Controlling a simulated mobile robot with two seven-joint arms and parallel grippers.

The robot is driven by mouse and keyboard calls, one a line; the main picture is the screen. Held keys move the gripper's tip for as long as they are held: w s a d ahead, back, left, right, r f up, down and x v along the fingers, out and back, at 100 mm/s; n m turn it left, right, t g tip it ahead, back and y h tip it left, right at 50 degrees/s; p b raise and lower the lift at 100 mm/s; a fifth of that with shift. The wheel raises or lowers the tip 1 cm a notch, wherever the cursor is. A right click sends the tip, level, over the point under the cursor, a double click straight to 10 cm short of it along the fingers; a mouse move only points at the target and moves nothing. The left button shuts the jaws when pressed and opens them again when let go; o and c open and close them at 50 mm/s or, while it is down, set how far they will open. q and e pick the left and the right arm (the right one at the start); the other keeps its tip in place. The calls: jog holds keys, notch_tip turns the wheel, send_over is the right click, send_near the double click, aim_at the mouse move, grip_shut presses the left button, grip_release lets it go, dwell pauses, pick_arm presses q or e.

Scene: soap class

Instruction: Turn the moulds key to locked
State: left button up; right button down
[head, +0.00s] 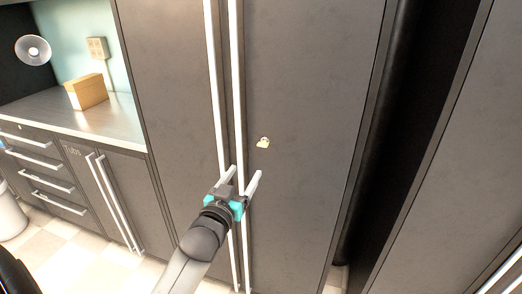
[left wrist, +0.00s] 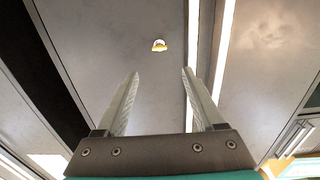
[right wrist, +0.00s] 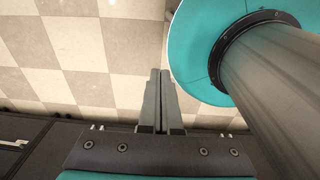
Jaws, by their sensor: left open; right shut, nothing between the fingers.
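A small pale brass key (head: 263,142) sits in the right door of the tall dark cabinet (head: 310,90), right of the long white handles. In the left wrist view the key (left wrist: 159,46) shows beyond my fingertips, roughly between them. My left gripper (head: 243,174) is open and empty, below and left of the key and apart from it. The key is too small to tell which way it is turned. My right gripper (right wrist: 159,74) is shut and empty over the checkered floor, outside the head view.
Two long white vertical handles (head: 238,90) run close to my left gripper. A counter (head: 45,112) with a tan box (head: 86,92) stands at the left, above drawers and a cupboard marked "Tubs". A dark gap (head: 405,130) lies right of the cabinet.

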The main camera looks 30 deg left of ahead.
aim_at(262, 146)
pick_arm(q)
jog(key=b+x, duration=0.1)
jog(key=x, duration=1)
jog(key=shift+w+b, duration=0.25)
jog(key=shift+b, duration=0.1)
jog(key=shift+x, duration=0.85)
grip_shut()
